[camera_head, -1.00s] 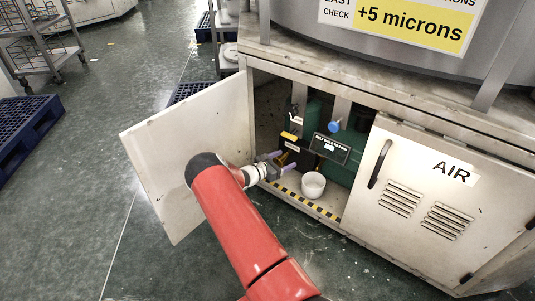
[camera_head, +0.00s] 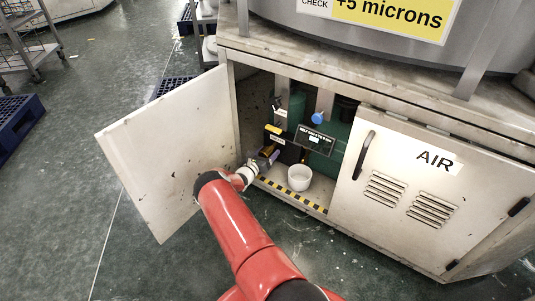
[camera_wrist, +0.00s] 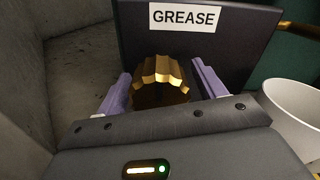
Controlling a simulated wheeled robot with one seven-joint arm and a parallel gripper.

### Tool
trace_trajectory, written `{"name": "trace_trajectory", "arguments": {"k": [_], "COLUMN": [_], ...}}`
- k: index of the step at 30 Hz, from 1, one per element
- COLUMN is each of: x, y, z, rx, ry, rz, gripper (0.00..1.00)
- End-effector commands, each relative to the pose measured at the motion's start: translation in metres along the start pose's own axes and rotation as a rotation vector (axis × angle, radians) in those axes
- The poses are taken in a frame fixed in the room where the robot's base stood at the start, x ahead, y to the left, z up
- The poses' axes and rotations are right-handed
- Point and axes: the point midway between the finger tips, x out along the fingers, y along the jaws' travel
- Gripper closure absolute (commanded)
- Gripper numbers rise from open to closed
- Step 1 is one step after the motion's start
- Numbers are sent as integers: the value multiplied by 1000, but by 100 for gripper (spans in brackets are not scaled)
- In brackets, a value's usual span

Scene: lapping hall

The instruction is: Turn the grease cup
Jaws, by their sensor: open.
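The grease cup (camera_wrist: 160,82) is a brass cap with a scalloped edge. In the wrist view it stands in front of a dark panel with a GREASE label (camera_wrist: 185,17). My gripper (camera_wrist: 161,76) has a purple finger on each side of the cup, with a visible gap at each side. The lower part of the cup is hidden behind my gripper's dark body. In the head view my gripper (camera_head: 268,162) is inside the open cabinet, low at the left, and largely hides the cup there.
A white bowl (camera_head: 300,178) stands on the cabinet floor, right of my gripper. A dark sign plate (camera_head: 315,140) and a blue knob (camera_head: 318,118) are above it. The open cabinet door (camera_head: 165,150) is at the left; the AIR door (camera_head: 400,215) is shut at the right.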

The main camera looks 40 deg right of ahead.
Motion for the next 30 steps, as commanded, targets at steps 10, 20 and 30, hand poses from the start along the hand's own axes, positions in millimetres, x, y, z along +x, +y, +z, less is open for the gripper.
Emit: {"name": "trace_trajectory", "arguments": {"k": [10,20,30], "x": [5,4,4], "y": [0,0,0], "z": [0,0,-1], "rx": [0,0,53], "ry": [0,0,-1], "rz": [0,0,-1], "gripper": [32,75,75]}}
